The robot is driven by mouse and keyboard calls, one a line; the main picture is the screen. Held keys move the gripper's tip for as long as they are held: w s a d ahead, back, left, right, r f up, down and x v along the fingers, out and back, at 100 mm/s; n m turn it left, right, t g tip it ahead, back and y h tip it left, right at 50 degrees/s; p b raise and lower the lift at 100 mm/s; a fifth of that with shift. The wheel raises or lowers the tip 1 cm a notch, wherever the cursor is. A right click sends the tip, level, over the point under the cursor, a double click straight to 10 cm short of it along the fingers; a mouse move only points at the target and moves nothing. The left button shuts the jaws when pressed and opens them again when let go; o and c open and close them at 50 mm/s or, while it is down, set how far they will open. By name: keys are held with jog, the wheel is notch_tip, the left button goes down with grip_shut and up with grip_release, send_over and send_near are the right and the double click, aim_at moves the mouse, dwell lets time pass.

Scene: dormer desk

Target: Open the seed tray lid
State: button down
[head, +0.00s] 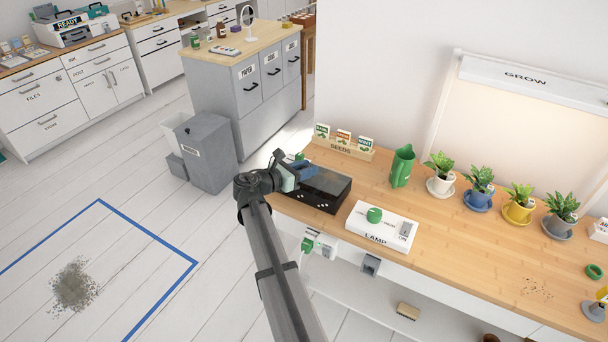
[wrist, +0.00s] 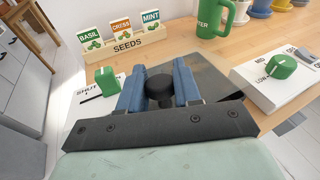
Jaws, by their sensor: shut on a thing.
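The seed tray (head: 318,199) is a low black box at the left end of the wooden desk. Its dark, see-through lid (head: 328,181) lies flat on top, and it also shows in the wrist view (wrist: 215,82). My gripper (head: 301,171) is over the lid. In the wrist view its blue fingers (wrist: 159,88) are shut on a round black knob (wrist: 160,84), one finger on each side. A green latch knob (wrist: 107,80) stands on a white plate marked SHUT, left of the fingers. My gripper hides part of the lid.
A SEEDS rack (head: 343,149) with several packets stands behind the tray. A green watering jug (head: 402,166) and potted plants are to the right. The white LAMP box (head: 382,227) with a green dial is close to the tray's right.

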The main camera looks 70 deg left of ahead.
jog(key=w+a+r+n+g+h, duration=0.3)
jog(key=w+a+r+g+h, duration=0.2)
jog(key=w+a+g+h, duration=0.3)
jog(key=shift+w+a+g, duration=0.9)
jog(key=shift+g, duration=0.2)
jog(key=c, duration=0.9)
grip_release()
jog(key=shift+o, duration=0.2)
jog(key=v, duration=1.3)
jog(key=shift+s+r, duration=0.2)
jog(key=shift+r, duration=0.15)
